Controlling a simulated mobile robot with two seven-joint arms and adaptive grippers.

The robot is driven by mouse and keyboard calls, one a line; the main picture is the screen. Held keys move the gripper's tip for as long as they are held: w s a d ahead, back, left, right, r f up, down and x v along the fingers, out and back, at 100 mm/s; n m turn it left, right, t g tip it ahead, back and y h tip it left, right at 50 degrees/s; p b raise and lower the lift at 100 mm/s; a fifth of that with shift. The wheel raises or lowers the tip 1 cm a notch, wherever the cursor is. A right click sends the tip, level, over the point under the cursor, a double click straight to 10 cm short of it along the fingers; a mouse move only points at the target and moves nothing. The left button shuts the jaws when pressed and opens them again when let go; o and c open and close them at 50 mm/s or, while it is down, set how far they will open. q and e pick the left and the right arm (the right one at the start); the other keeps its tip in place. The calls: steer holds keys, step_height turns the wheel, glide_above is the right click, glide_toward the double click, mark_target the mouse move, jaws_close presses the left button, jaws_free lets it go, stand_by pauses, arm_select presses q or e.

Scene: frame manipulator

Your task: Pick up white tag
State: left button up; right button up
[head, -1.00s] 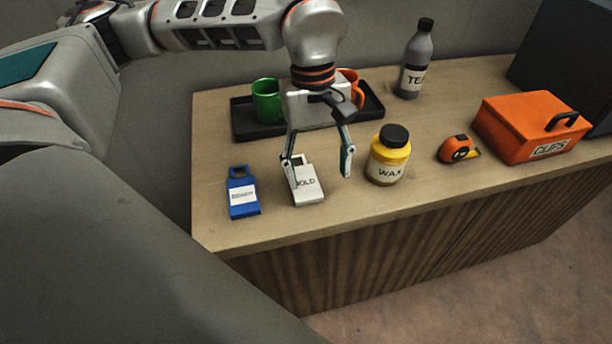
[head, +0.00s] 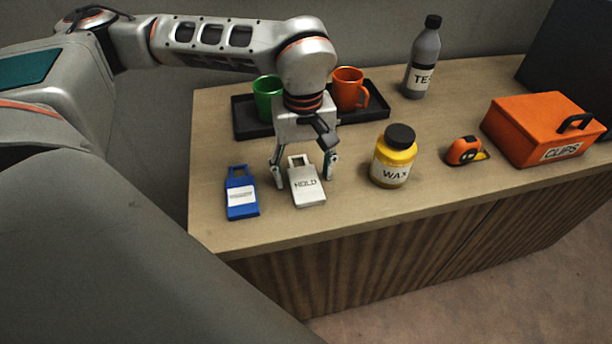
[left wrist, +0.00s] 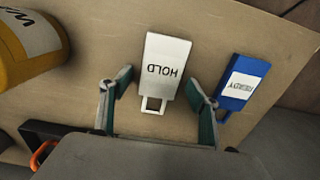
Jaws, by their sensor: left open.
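The white tag (head: 307,186), marked HOLD, lies flat on the wooden cabinet top with its loop toward the back. My left gripper (head: 303,183) is open, with one finger on each side of the tag's loop end. In the left wrist view the tag (left wrist: 165,68) lies between and beyond the open fingers (left wrist: 160,92), apart from both. Whether the fingertips touch the cabinet top cannot be told. My right gripper is in neither view.
A blue tag (head: 241,195) lies close on the left, near the left finger. A yellow WAX jar (head: 393,160) stands to the right. Behind is a black tray (head: 372,106) with a green mug (head: 267,100) and an orange mug (head: 347,90). The front strip is clear.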

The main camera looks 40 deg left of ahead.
mark_target(304, 177)
arm_select(q)
steer(key=c, duration=1)
steer(key=shift+c, duration=0.2)
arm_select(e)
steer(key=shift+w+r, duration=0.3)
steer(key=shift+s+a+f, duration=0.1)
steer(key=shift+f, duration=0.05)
arm_select(q)
steer(key=shift+r, duration=0.45)
step_height(304, 177, up, 19)
steer(key=p, duration=0.3)
steer(key=shift+r, duration=0.15)
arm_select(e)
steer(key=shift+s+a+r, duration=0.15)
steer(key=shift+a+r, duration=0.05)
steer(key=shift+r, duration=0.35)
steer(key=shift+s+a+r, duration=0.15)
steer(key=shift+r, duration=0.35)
